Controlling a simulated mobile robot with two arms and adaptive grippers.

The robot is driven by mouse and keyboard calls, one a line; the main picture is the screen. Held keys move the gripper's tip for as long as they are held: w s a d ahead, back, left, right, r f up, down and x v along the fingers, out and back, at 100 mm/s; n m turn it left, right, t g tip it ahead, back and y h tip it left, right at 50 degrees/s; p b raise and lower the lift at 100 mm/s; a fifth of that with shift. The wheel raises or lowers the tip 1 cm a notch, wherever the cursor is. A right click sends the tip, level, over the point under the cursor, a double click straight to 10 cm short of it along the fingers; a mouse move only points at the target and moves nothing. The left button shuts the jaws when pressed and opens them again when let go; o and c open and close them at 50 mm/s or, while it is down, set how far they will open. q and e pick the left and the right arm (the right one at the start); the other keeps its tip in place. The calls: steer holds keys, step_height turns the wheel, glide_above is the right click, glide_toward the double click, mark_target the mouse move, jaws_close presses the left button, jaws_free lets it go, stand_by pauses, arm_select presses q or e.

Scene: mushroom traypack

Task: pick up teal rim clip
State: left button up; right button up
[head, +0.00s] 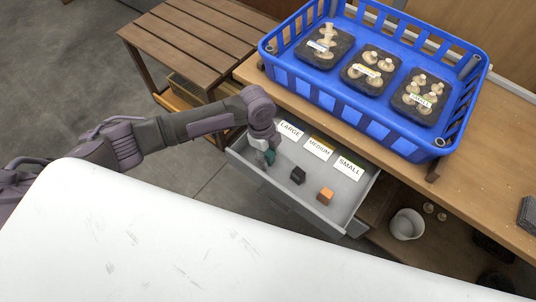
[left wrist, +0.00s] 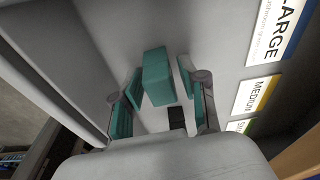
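The teal rim clip (left wrist: 157,72) is a small teal block in the grey drawer (head: 238,160). In the left wrist view it stands between the two teal-padded fingers of my left gripper (left wrist: 160,88), with a narrow gap seeming to show on each side. The fingers are open around it. In the head view my left gripper (head: 266,157) reaches down into the drawer's left end, and a bit of teal shows there; clip and finger pads are hard to tell apart. My right gripper is in neither view.
A black clip (head: 298,175) and an orange clip (head: 326,196) lie to the right in the drawer. LARGE (head: 290,130), MEDIUM (head: 319,148) and SMALL (head: 349,167) labels line its back side. A blue crate (head: 365,125) with mushroom trays stands on the bench above.

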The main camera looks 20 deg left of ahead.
arm_select(q)
steer(key=c, duration=0.5)
steer(key=shift+c, duration=0.2)
steer(key=shift+r, duration=0.1)
